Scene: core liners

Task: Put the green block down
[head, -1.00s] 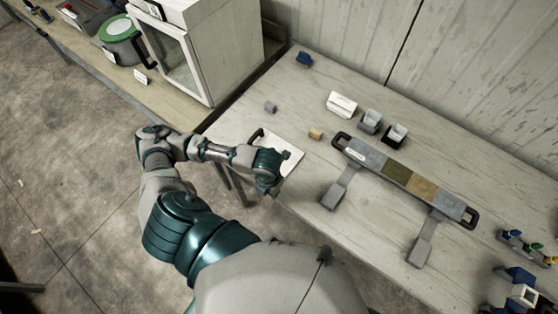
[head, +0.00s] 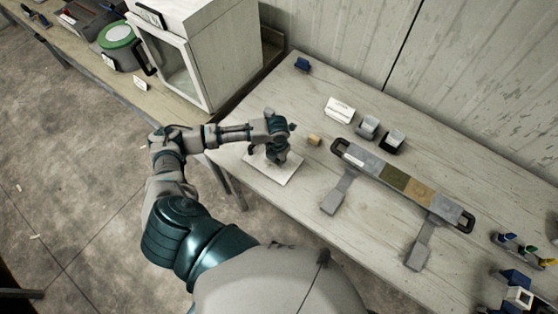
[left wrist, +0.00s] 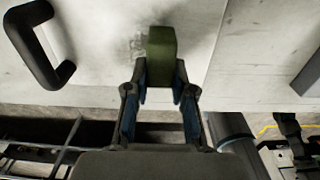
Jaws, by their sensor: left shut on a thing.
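The green block (left wrist: 161,50) shows in the left wrist view, upright in the picture at the tips of my left gripper (left wrist: 160,90). The gripper is shut on its near end. Behind the block is a pale, scuffed surface; I cannot tell whether the block touches it. In the head view, my left gripper (head: 277,157) points down over a white board (head: 272,175) near the table's left edge. The green block cannot be made out there. My right gripper is not in view.
A tan block (head: 314,140) lies just right of the gripper. A long grey rack with coloured panels (head: 394,177) lies farther right. The white board has a dark handle (left wrist: 40,50). A glass-fronted cabinet (head: 187,70) stands at the left. Bare table (head: 300,205) lies in front of the board.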

